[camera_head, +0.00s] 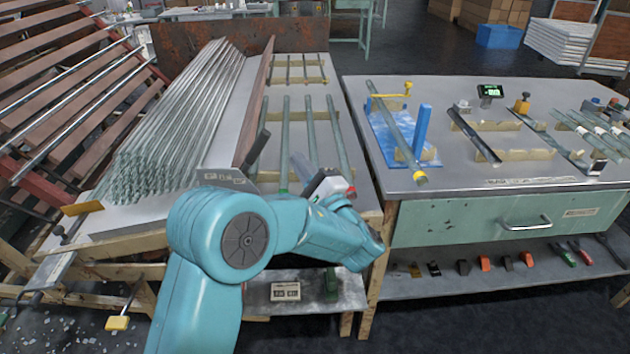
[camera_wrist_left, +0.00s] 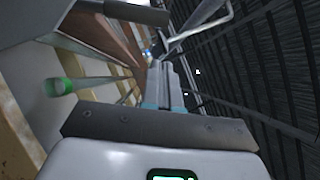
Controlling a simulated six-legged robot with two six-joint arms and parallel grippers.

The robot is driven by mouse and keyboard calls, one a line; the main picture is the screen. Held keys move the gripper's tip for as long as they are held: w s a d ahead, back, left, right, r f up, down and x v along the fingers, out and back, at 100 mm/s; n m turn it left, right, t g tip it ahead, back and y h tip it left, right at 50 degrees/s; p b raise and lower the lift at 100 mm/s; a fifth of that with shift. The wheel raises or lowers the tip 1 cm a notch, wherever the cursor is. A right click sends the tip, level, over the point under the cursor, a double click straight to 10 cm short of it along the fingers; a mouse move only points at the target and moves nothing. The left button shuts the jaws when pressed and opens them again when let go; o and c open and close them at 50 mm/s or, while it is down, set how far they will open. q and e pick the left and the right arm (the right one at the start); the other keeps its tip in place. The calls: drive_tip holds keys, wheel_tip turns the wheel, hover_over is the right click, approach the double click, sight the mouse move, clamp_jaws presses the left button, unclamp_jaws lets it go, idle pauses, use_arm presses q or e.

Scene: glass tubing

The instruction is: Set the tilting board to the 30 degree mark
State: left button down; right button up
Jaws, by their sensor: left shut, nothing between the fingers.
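A grey board (camera_head: 240,100) with a brown side rail (camera_head: 260,95) stands on the left bench and seems to be the tilting board; I cannot be sure. No 30 degree mark can be read. My left gripper (camera_head: 303,166) is shut and empty, right of the handle and over the bench's single tubes. Its fingers also show in the left wrist view (camera_wrist_left: 168,88). My right gripper is out of view.
A green-ended tube (camera_wrist_left: 60,87) lies close to the left gripper in the wrist view. Single tubes (camera_head: 338,140) rest on wooden supports. The right workbench (camera_head: 470,178) holds a blue plate (camera_head: 383,135) and small tools. A slatted rack (camera_head: 60,110) stands far left.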

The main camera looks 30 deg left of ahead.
use_arm(q)
drive_tip(key=a+r, duration=0.1)
drive_tip(key=a, duration=0.2)
drive_tip(key=a+r, duration=0.1)
drive_tip(key=a, duration=0.1)
drive_tip(key=shift+r, duration=0.3)
drive_tip(key=shift+s, duration=0.1)
drive_tip(key=shift+s+a+r+n+g+b, duration=0.3)
drive_tip(key=shift+a+r+n+b, duration=0.1)
drive_tip(key=shift+a+r+b, duration=0.1)
drive_tip(key=shift+f, duration=0.1)
